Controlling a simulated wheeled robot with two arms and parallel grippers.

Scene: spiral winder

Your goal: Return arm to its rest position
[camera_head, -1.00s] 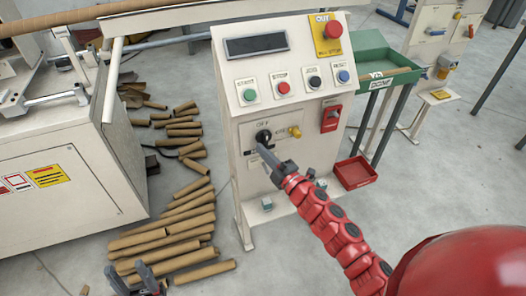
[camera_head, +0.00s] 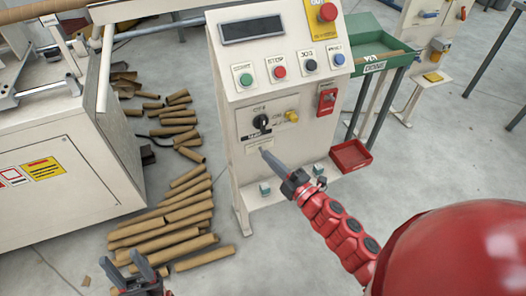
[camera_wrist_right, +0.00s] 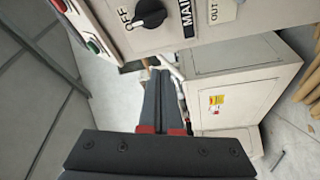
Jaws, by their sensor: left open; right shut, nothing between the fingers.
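My right gripper (camera_head: 266,154) is shut and empty, in front of the lower face of the white control panel (camera_head: 284,105). Its tips are just below the black rotary knob (camera_head: 261,122) and look apart from it. In the right wrist view the shut fingers (camera_wrist_right: 160,78) point past the panel's lower edge, and the knob (camera_wrist_right: 150,13) shows beside the "OFF" label. My left gripper (camera_head: 135,263) is open and empty at the bottom left, over the floor by the cardboard tubes. My red right arm comes in from the lower right.
Several buttons and a red emergency stop (camera_head: 327,12) are on the panel. Several cardboard tubes (camera_head: 165,235) lie on the floor left of it. A white machine cabinet (camera_head: 60,185) stands at left. A green tray (camera_head: 375,50) and a red bin (camera_head: 351,156) are at right.

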